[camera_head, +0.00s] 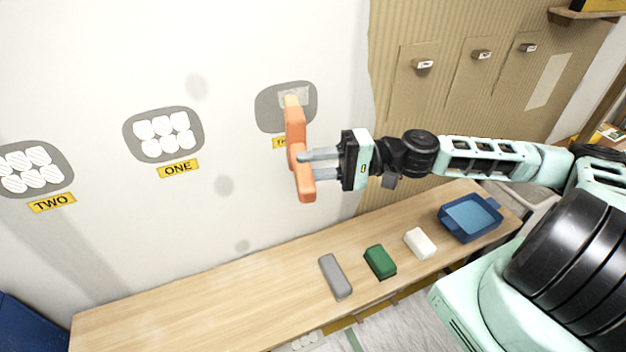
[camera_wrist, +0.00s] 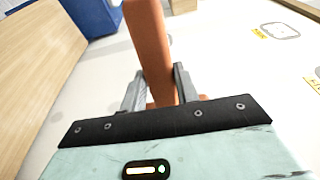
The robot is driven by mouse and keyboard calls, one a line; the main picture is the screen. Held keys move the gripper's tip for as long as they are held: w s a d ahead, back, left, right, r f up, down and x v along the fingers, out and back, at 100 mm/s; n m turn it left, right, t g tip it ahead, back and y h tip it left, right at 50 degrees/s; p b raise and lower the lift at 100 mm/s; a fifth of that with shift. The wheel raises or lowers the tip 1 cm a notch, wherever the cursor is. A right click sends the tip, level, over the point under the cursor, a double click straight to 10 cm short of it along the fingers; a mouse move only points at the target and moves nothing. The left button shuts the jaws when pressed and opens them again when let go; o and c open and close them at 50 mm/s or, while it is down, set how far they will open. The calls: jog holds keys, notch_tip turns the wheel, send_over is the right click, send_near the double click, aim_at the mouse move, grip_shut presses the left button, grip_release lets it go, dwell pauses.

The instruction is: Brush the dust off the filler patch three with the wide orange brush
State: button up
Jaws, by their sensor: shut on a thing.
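The wide orange brush (camera_head: 296,135) is upright in my gripper (camera_head: 304,156), with its pale bristle end up against filler patch three (camera_head: 270,110) on the white wall. The patch is a grey rounded area with a lighter rectangle (camera_head: 300,94) near its upper right, around the bristles. Its yellow label (camera_head: 278,142) is partly hidden by the brush. My gripper is shut on the brush's handle. In the wrist view the orange handle (camera_wrist: 150,45) stands between the two grey fingers. The bristles are out of sight there.
Patch one (camera_head: 183,118) and patch two (camera_head: 58,160), both with several white hatched blobs, lie left. Below, a wooden bench (camera_head: 200,300) carries a grey block (camera_head: 335,276), a green block (camera_head: 380,262), a white block (camera_head: 420,243) and a blue tray (camera_head: 442,222). Cardboard (camera_head: 390,150) covers the right wall.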

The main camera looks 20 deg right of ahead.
aim_at(300, 146)
jog(key=shift+w, duration=3.25)
jog(key=shift+w, duration=1.3)
jog(key=shift+d, duration=0.15)
dwell(1.3)
jog(key=shift+d, duration=1.75)
jog(key=shift+s, duration=0.1)
jog(key=d, duration=0.7)
jog(key=shift+d, duration=0.25)
